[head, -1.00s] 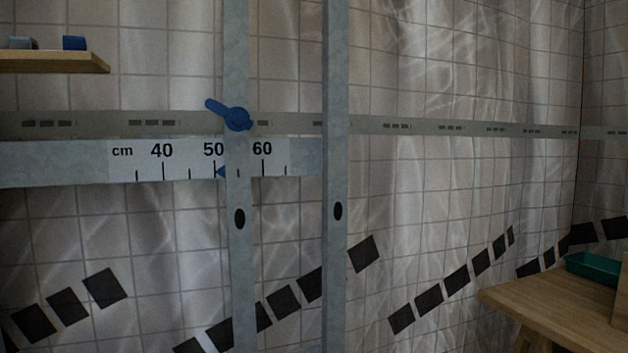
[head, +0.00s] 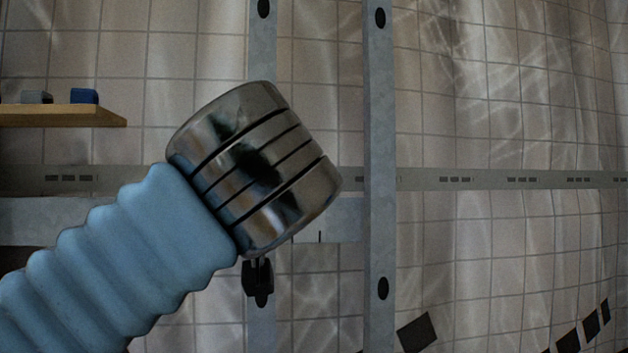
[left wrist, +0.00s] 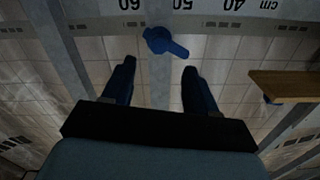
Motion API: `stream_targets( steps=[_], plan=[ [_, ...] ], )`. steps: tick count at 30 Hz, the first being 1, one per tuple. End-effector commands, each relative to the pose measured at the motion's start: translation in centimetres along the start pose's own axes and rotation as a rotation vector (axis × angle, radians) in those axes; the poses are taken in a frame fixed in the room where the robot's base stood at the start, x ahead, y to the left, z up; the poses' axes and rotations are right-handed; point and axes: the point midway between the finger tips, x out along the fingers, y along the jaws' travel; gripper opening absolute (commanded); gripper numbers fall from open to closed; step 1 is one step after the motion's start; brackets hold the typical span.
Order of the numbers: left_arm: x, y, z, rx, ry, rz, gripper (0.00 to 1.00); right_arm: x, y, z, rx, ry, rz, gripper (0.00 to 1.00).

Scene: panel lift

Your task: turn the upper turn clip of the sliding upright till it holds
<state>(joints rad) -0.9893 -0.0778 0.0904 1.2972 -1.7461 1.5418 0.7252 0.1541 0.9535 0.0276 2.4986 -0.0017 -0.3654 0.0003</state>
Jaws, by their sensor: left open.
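The blue turn clip (left wrist: 160,40) shows in the left wrist view on the sliding upright (left wrist: 159,77), where the upright crosses the grey rail. This view is upside down; the clip's lever slants down and right in it. My left gripper (left wrist: 160,67) is open and empty. Its two dark fingers point toward the clip and lie either side of the upright in the picture, apart from the clip. In the head view my left arm covers the clip and much of the sliding upright (head: 262,45). My right gripper is not in view.
A second upright (head: 380,130) stands just right of the sliding one. The horizontal rail (head: 470,179) runs along the tiled wall. A wooden shelf (head: 60,116) with a grey and a blue item sits at left; it also shows in the left wrist view (left wrist: 285,86).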

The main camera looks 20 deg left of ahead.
Motion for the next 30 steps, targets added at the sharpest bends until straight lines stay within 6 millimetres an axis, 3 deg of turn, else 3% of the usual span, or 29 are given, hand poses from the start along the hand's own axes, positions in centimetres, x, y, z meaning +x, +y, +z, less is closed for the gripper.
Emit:
stream_targets(
  steps=[6,12,18,25,30],
  plan=[
    [5.2,0.0,-0.2,0.003,-0.002,-0.001,0.58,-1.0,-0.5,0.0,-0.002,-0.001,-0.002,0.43],
    [8.5,0.2,-0.1,0.005,-0.001,0.001,0.58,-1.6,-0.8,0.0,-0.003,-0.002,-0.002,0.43],
    [9.7,0.2,0.0,0.004,0.000,0.003,0.58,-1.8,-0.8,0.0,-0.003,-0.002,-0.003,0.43],
    [9.8,0.2,0.0,0.004,0.000,0.003,0.58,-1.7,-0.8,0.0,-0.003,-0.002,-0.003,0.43],
    [9.8,0.2,0.0,0.004,0.000,0.003,0.33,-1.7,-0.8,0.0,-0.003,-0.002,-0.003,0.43]
  ],
)
